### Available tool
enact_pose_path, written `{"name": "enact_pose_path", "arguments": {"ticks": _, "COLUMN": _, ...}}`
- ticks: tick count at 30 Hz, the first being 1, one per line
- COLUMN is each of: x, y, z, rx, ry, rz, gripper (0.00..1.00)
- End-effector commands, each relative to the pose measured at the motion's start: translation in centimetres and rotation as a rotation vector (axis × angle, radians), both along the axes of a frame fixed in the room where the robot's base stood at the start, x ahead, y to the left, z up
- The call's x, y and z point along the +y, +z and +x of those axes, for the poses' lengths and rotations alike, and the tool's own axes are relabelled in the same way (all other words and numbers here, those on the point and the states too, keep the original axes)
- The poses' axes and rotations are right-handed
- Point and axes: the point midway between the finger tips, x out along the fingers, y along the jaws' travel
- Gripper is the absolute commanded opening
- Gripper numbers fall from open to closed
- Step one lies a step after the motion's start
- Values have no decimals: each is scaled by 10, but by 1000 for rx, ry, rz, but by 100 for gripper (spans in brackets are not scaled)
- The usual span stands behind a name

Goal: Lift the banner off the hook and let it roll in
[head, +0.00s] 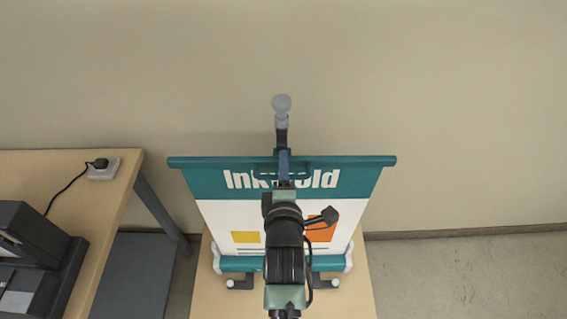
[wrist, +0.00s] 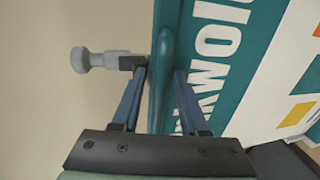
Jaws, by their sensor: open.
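The banner (head: 212,185) is pulled up, with a teal top band, white lettering and a teal top bar (head: 350,162). Its lower end meets a teal base (head: 240,263) with white end caps. A grey knob-ended post (head: 282,104) rises behind the bar's middle; in the wrist view the grey piece (wrist: 92,60) has a dark block (wrist: 131,62) close against the bar. The hook's exact hold on the bar is hidden. My gripper (wrist: 161,72) is open, its blue fingers on either side of the bar (wrist: 163,50). My arm covers the banner's middle in the head view.
The banner base stands on a wooden table (head: 212,298) with dark feet (head: 240,284). At left, another wooden table (head: 100,215) carries a dark machine (head: 40,255) and a white socket block (head: 104,168) with a plugged cable. A plain wall is behind; floor at right is clear.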

Motion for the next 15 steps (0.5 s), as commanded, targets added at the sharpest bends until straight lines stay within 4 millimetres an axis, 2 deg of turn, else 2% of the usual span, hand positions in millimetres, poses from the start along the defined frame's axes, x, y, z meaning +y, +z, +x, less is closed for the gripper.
{"name": "enact_pose_path", "arguments": {"ticks": 11, "x": 0, "y": -1, "z": 5, "rx": 0, "ry": 0, "rz": 0, "gripper": 44}}
{"name": "enact_pose_path", "arguments": {"ticks": 12, "x": 0, "y": -1, "z": 5, "rx": 0, "ry": 0, "rz": 0, "gripper": 42}}
{"name": "enact_pose_path", "arguments": {"ticks": 15, "x": 0, "y": -1, "z": 5, "rx": 0, "ry": 0, "rz": 0, "gripper": 24}}
